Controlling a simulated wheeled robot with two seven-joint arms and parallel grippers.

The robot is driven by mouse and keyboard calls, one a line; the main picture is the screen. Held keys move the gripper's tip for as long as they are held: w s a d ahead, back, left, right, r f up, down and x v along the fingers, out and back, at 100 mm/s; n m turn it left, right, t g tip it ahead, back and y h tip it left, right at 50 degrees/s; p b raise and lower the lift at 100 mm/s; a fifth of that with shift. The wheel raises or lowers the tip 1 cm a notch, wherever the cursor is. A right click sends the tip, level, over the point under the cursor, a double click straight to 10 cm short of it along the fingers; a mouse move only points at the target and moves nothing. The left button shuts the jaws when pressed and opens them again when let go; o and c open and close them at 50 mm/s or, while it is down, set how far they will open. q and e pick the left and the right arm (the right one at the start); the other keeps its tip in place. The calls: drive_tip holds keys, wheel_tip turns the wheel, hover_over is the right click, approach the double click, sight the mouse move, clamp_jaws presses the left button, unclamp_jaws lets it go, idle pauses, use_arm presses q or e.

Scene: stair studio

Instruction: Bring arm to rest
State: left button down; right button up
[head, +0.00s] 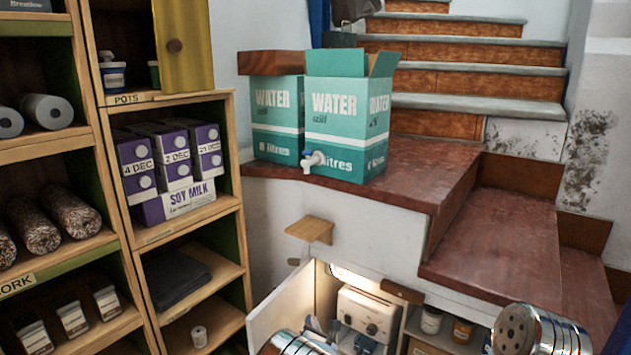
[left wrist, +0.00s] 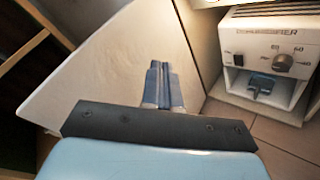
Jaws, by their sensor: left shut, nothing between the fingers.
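My left gripper (head: 333,328) shows at the bottom of the head view, in front of an open low cupboard with a white door (head: 283,306). In the left wrist view its two blue-grey fingers (left wrist: 162,86) are together with nothing between them. They are beside the pale door panel (left wrist: 110,62), and I cannot tell whether they touch it. My right gripper is out of view; only a silver link of my right arm shows at the lower right of the head view.
A dehumidifier (head: 368,312) stands in the cupboard, close to the right of my left gripper; it also shows in the left wrist view (left wrist: 267,50). Jars (head: 432,320) stand right of it. A wooden shelf unit (head: 222,262) is at left, red steps (head: 497,238) at right.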

use_arm(q)
drive_tip(key=s+a+f+n+g+y+p, duration=0.1)
drive_tip(key=s+a+f+n+g+y, duration=0.2)
drive_tip(key=s+a+f+n+g, duration=0.6)
drive_tip(key=s+a+f+n+g+h+p, duration=0.1)
drive_tip(key=s+a+f+n+g, duration=0.1)
drive_tip(key=s+a+f+n, duration=0.3)
drive_tip(key=s+a+f+n+g+p, duration=0.1)
drive_tip(key=s+a+f+n+g, duration=0.15)
drive_tip(key=s, duration=0.55)
drive_tip(key=s+d+r+n+h+p, duration=0.1)
drive_tip(key=s+d+n+h, duration=0.1)
drive_tip(key=s+n, duration=0.3)
drive_tip(key=s+d+r+n+g+h+p, duration=0.1)
drive_tip(key=s+n+h, duration=0.3)
drive_tip(key=n, duration=0.8)
drive_tip(key=s+d+r+n+g+h+p, duration=0.1)
drive_tip(key=s+d+r+n+h, duration=0.1)
drive_tip(key=s+n, duration=0.5)
drive_tip(key=shift+d+r+n+h+p, duration=0.2)
drive_tip(key=shift+d+n+h+p, duration=0.2)
drive_tip(key=shift+d+n, duration=0.35)
